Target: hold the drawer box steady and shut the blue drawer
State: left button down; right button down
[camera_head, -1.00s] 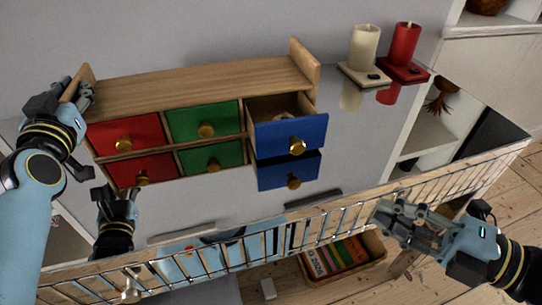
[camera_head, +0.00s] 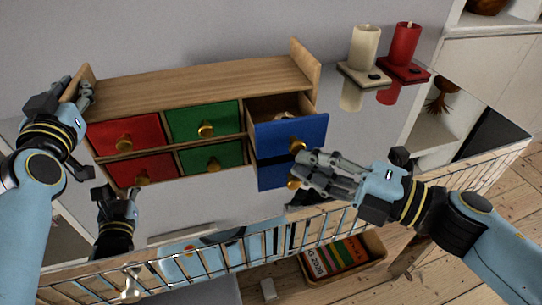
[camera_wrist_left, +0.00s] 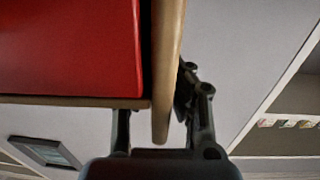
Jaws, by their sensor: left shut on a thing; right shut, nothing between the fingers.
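The wooden drawer box (camera_head: 200,85) stands on a glossy surface, with red drawers at left, green in the middle and blue at right. The upper blue drawer (camera_head: 277,135) is pulled out, and something pale shows inside it. My left gripper (camera_head: 80,95) is shut on the box's left end panel, which also shows between the fingers in the left wrist view (camera_wrist_left: 163,75). My right gripper (camera_head: 298,168) is shut and empty, in front of the blue drawers near their right side. It partly covers the brass knobs; whether it touches the drawer I cannot tell.
A cream candle (camera_head: 364,47) and a red candle (camera_head: 404,44) stand on small bases right of the box. A slatted rail (camera_head: 240,255) runs along the front edge. A crate of books (camera_head: 340,258) sits on the floor below.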

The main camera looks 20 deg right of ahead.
aim_at(303, 130)
jog(key=shift+w, duration=0.3)
jog(key=w, duration=0.9)
jog(key=shift+w+d, duration=0.1)
jog(key=shift+d, duration=0.1)
jog(key=s, duration=0.5)
jog(key=shift+d+f, duration=0.1)
jog(key=shift+d, duration=0.05)
jog(key=v, duration=0.9)
jog(key=shift+w+d, duration=0.1)
jog(key=shift+d, duration=0.05)
pick_arm(q)
jog(key=c, duration=1.3)
grip_release()
jog(key=shift+o, duration=0.2)
